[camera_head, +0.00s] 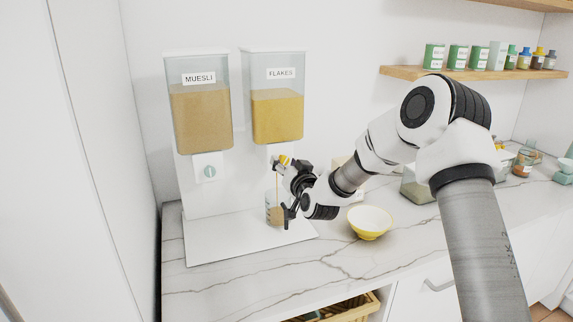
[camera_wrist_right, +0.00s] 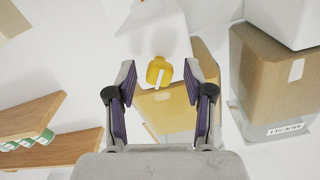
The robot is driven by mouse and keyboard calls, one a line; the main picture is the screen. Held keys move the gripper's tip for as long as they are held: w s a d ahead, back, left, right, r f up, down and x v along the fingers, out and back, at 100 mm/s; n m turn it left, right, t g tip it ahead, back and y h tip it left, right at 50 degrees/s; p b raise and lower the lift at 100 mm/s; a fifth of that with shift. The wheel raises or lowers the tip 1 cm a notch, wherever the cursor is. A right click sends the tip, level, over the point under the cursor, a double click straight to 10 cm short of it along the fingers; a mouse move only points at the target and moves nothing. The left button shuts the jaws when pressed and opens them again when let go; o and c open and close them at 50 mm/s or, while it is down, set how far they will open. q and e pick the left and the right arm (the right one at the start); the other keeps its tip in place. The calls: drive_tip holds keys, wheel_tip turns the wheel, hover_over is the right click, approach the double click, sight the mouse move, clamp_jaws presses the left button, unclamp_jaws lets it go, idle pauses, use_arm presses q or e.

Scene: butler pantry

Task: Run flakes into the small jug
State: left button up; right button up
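The flakes dispenser (camera_head: 277,116) is a clear hopper of yellow flakes, labelled FLAKES. Its yellow knob (camera_wrist_right: 159,71), with a white mark, is partly hidden in the head view. The small jug (camera_head: 274,211) is clear, stands on the white base below the outlet and shows tan contents in its lower part. A thin yellow streak runs down toward it. My right gripper (camera_head: 285,187) is in front of the dispenser and partly covers the jug. In the wrist view my right gripper (camera_wrist_right: 160,88) is open, its fingers either side of the knob with gaps. My left gripper is out of view.
A yellow bowl (camera_head: 370,222) stands right of the white base (camera_head: 225,240). A wooden shelf (camera_head: 400,72) carries tins and bottles. The front left counter is clear.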

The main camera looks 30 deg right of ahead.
drive_tip(key=v, duration=1.2)
idle(5.0)
